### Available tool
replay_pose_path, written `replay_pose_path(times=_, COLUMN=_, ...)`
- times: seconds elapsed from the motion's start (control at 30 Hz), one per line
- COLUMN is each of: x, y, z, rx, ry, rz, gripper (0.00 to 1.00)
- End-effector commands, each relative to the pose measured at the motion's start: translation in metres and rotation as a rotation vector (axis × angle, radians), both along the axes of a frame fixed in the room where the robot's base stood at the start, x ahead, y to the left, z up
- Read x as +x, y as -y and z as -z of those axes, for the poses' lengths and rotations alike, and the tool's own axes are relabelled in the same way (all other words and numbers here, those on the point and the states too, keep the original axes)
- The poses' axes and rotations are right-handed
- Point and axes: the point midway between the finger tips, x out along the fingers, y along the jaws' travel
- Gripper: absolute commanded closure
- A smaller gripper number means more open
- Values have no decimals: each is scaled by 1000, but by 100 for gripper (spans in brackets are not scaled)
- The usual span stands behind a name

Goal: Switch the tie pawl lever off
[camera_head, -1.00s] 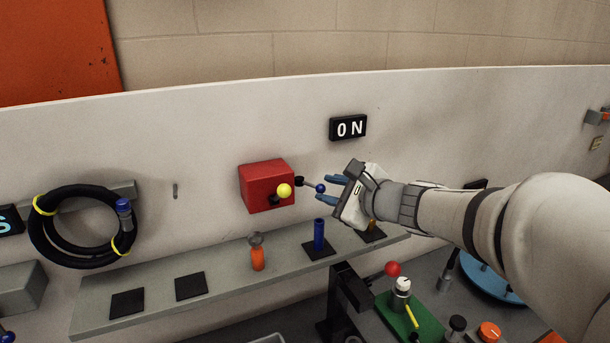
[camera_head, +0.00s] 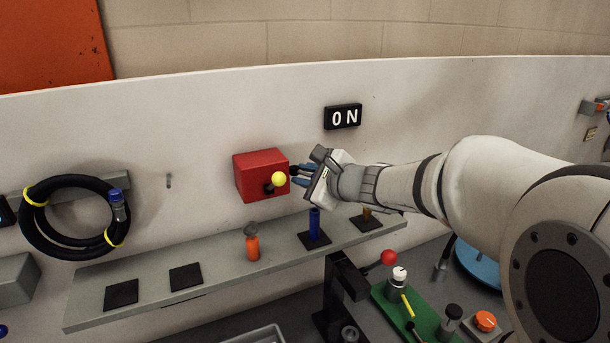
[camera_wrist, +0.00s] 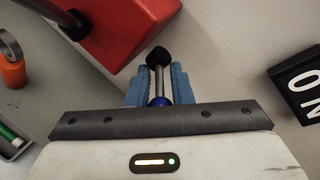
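A red box (camera_head: 262,175) is mounted on the pale wall panel. A lever with a yellow ball knob (camera_head: 278,179) sticks out of its front. A second lever, with a metal rod, black base (camera_wrist: 158,57) and blue ball knob (camera_wrist: 160,101), stands just right of the box. No label shows which lever is the tie pawl lever. My gripper (camera_head: 294,175) is at the box's right side. In the wrist view, its blue fingers (camera_wrist: 160,82) stand apart on either side of the blue-knobbed lever. Whether they touch it is not clear. In the head view my gripper hides most of this lever.
A black ON sign (camera_head: 343,117) is on the wall above my gripper. A coiled black hose (camera_head: 72,216) hangs at left. A red knob (camera_head: 388,257) stands lower right.

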Motion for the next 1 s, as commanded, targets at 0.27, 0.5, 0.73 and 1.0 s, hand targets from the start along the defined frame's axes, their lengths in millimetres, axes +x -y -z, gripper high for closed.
replay_pose_path(times=0.27, x=1, y=0, z=0, rx=0, ry=0, rz=-10, gripper=100)
replay_pose_path(times=0.5, x=4, y=2, z=-1, rx=1, ry=2, rz=-117, gripper=100)
replay_pose_path(times=0.73, x=3, y=2, z=-1, rx=0, ry=1, rz=-140, gripper=100)
replay_pose_path(times=1.0, x=3, y=2, z=0, rx=1, ry=0, rz=-139, gripper=72)
